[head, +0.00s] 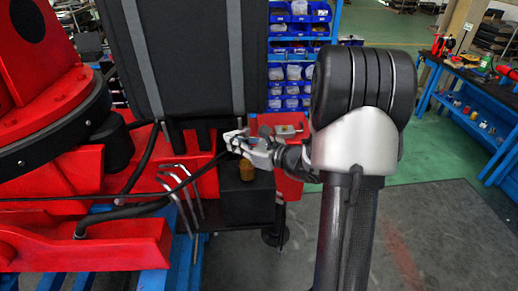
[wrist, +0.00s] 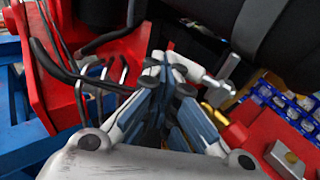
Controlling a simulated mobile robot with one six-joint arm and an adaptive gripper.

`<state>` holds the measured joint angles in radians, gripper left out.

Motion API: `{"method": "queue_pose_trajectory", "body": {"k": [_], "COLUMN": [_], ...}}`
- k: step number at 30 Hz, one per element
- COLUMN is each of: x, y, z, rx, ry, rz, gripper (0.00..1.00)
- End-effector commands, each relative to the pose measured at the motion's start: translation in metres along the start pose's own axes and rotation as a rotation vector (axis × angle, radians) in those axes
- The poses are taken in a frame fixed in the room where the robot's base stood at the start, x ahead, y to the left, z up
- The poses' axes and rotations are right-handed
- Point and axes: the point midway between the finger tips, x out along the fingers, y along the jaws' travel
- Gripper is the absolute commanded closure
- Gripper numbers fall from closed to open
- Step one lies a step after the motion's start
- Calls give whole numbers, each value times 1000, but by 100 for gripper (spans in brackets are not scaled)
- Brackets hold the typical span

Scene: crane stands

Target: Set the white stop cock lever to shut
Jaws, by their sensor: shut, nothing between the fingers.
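A white bar (wrist: 188,68), which looks like the stop cock lever, lies beside and behind the fingertips in the wrist view. Its right end meets a grey T-shaped piece (wrist: 226,78). In the wrist view my gripper (wrist: 168,66) has its fingers together with nothing held, its tips right at the white bar. I cannot tell whether they touch it, and the fingers hide part of it. In the head view my gripper (head: 234,139) is in front of the red machine, above a black box; the lever cannot be told apart from the pale fingers there.
Black cables (head: 120,198) and bent grey rods (head: 184,196) lie to the left. A large dark panel (head: 185,60) rises behind. Open floor (head: 440,235) is at the right.

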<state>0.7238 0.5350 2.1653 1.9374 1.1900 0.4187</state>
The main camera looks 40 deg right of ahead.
Motion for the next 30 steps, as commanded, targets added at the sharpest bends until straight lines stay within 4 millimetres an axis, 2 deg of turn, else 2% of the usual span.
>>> {"method": "queue_pose_trajectory", "body": {"k": [12, 30], "x": [16, 19], "y": [-1, -2], "z": [2, 4], "rx": [-2, -1], "ry": [1, 0], "rz": [4, 4], "gripper": [100, 100]}}
